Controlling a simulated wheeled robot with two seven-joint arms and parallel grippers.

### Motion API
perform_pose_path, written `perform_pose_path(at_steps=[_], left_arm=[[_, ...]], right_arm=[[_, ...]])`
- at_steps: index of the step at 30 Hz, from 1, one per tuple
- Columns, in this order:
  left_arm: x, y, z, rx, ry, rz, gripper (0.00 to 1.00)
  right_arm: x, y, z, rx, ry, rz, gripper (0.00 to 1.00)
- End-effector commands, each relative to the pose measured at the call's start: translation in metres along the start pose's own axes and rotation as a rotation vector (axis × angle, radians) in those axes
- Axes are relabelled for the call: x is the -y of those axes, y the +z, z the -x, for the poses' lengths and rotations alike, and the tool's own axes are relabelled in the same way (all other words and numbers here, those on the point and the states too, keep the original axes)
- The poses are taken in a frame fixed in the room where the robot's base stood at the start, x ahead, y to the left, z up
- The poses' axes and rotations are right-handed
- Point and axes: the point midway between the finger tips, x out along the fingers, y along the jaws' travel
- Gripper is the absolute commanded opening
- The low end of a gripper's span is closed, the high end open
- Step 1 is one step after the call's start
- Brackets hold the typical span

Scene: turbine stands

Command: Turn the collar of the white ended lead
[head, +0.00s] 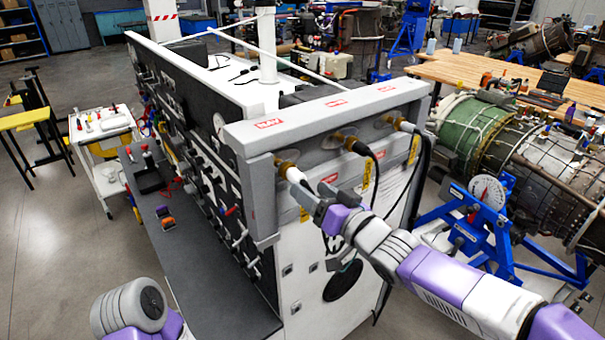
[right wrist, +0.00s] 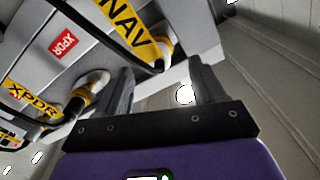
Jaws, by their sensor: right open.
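In the head view, a lead with a white end (head: 292,172) sits in a brass-coloured collar (head: 284,160) at the left port of the grey panel. Another white-ended plug (head: 403,125) sits at the right port, and a black-ended one (head: 360,148) is between them. My right gripper (head: 311,201) is just below and beside the left white end. In the right wrist view my right gripper's fingers (right wrist: 164,84) are apart with nothing gripped. My left gripper is out of view.
The tall test cabinet (head: 325,305) stands under the panel, with a dark side shelf (head: 205,290). Black leads hang from the panel's right part. A blue stand (head: 480,235) with an engine (head: 540,155) is close on the right. A white cart (head: 105,125) stands at left.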

Motion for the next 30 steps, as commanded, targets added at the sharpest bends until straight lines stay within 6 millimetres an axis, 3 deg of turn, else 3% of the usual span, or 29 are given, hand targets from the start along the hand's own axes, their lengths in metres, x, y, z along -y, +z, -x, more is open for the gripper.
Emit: perform_pose_path(at_steps=[12, 25, 30], left_arm=[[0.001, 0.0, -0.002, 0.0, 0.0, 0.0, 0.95], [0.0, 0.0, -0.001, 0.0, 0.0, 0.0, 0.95], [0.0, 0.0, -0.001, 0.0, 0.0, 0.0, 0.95]], right_arm=[[-0.001, 0.0, -0.058, 0.0, 0.001, 0.002, 0.69], [-0.001, 0.0, -0.068, 0.0, 0.003, 0.006, 0.69], [-0.001, 0.0, -0.068, 0.0, 0.002, 0.006, 0.44]])
